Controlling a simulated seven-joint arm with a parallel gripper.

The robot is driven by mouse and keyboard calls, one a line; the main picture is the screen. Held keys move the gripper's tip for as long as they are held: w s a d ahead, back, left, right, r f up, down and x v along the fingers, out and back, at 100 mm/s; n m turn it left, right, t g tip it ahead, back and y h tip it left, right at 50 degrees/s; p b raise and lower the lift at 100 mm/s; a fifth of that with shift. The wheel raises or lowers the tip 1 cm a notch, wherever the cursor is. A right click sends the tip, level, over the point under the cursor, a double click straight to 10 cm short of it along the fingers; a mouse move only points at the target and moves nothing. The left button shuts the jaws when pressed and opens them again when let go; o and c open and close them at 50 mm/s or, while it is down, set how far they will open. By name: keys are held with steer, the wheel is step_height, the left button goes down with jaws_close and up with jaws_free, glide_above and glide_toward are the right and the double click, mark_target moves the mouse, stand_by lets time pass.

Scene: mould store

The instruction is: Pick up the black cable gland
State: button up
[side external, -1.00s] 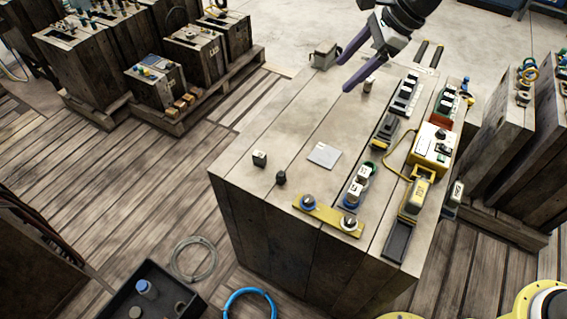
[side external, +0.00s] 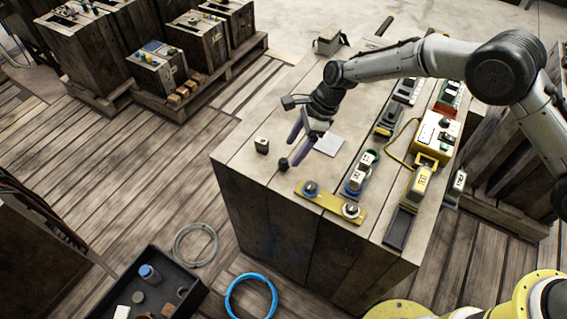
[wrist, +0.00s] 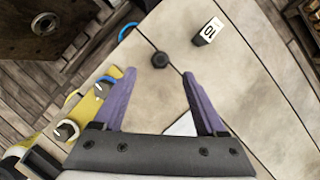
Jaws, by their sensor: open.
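The black cable gland (side external: 283,164) stands on the wooden crate top near its front left edge. In the wrist view the cable gland (wrist: 160,60) is small, dark and round, just beyond the fingertips and roughly midway between them. My gripper (side external: 296,160) has purple fingers and hangs over the crate top, just right of the gland. In the wrist view my gripper (wrist: 158,74) is open with nothing between its fingers. I cannot tell how high the tips are above the wood.
A small block marked 10 (wrist: 208,31) stands near the gland. A yellow bar (side external: 330,204) with round fittings lies to the right, nearer the front edge. A pale square plate (side external: 330,146) lies behind the fingers. A yellow box (side external: 437,140) and cable are further right.

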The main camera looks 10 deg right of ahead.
mark_target(283, 165)
steer(key=shift+x, duration=2.9)
steer(key=shift+c, duration=0.3)
jaws_close()
